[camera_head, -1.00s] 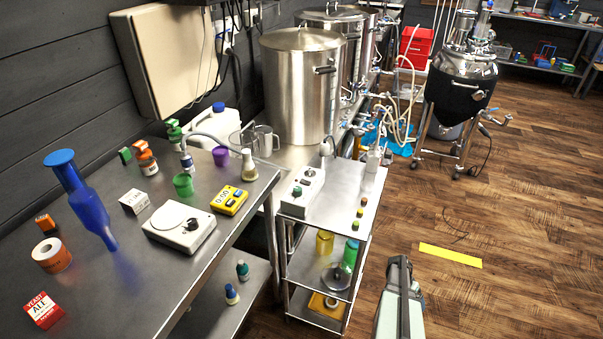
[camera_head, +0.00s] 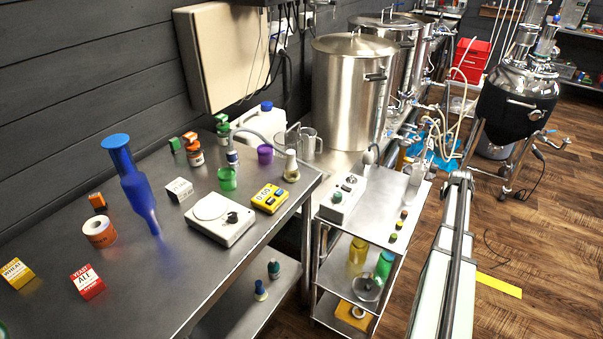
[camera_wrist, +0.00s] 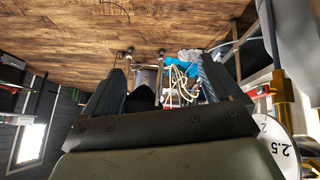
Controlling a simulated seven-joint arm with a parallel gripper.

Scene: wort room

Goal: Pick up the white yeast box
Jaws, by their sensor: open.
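A small white box (camera_head: 179,189) stands on the steel table in the head view, left of the white scale and behind it. Its print is too small to read. A red and white yeast box (camera_head: 87,282) and a yellow and white box (camera_head: 17,272) lie nearer the table's front left. In the wrist view my gripper (camera_wrist: 160,78) is open, with its dark fingers apart and no object held between them. It faces the floor and hoses, away from the white box. The head view shows my arm at the right but not the fingers.
A blue bottle-like vessel (camera_head: 136,185) stands left of the white box. The scale (camera_head: 221,218), a yellow meter (camera_head: 270,198) and a green cup (camera_head: 227,178) are to its right. A steel cart (camera_head: 378,205) stands between the table and my arm. The table's front middle is clear.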

